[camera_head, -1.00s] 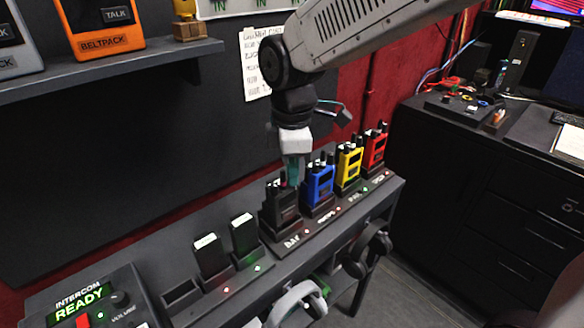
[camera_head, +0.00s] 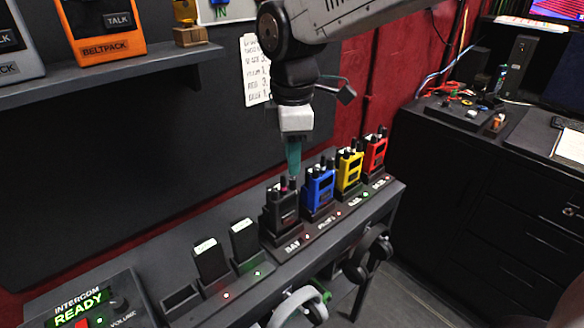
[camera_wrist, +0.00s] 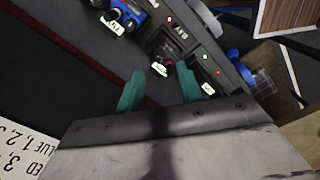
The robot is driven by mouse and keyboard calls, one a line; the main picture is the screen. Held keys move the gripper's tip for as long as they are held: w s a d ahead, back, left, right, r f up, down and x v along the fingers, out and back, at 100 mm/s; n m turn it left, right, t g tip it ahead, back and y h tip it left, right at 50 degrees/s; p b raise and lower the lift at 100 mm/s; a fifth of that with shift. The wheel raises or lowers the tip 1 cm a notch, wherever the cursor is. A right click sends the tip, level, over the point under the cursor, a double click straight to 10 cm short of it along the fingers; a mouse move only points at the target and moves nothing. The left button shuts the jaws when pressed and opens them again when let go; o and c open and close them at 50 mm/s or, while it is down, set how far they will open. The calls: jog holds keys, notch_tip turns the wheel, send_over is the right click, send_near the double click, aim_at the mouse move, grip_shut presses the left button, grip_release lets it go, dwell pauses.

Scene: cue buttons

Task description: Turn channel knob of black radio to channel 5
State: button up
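The black radio (camera_head: 280,212) stands upright in the first slot of the charger row, left of the blue radio (camera_head: 318,188). Its top carries an antenna and small knobs, one with a pinkish tint (camera_head: 292,184). My gripper (camera_head: 293,168) points down just above the top of the black radio, with teal fingers. In the wrist view the fingers of my gripper (camera_wrist: 160,88) are apart with nothing between them. The black radio (camera_wrist: 158,44) and its pinkish knob (camera_wrist: 168,62) lie just beyond the fingertips. The channel marks are too small to read.
The yellow radio (camera_head: 349,170) and red radio (camera_head: 375,153) stand further right. Two black battery packs (camera_head: 211,262) sit left of the radio. An intercom box (camera_head: 92,305) is at the lower left. A shelf (camera_head: 120,72) and a paper note (camera_head: 256,70) are behind.

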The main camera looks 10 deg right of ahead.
jog(key=shift+r, duration=1.45)
